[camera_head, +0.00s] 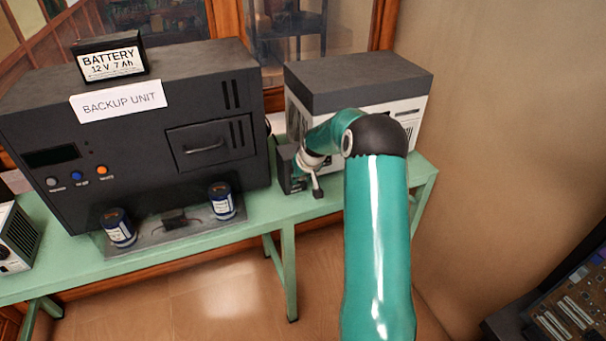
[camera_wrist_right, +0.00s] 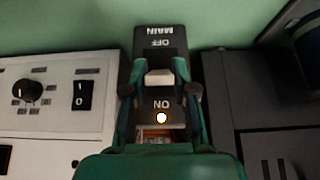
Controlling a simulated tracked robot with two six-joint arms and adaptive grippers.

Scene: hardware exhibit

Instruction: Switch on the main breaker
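The main breaker is a small dark box (camera_head: 290,172) on the green bench, between the backup unit and a white box. In the right wrist view its dark face (camera_wrist_right: 160,45) reads MAIN and OFF at the top and ON lower down, upside down. A pale switch lever (camera_wrist_right: 160,78) sits between the two words. A round lamp (camera_wrist_right: 161,118) below ON looks bright. My right gripper (camera_wrist_right: 160,92) is open, its fingers apart on either side of the lever. In the head view my right gripper (camera_head: 312,180) is at the breaker, partly covering it. My left gripper is out of view.
The black backup unit (camera_head: 130,135) stands left of the breaker, with a battery (camera_head: 110,58) on top and two blue cans (camera_head: 221,200) in front. A white box with a grey lid (camera_head: 355,82) stands behind my right arm. A circuit board (camera_head: 570,310) is at lower right.

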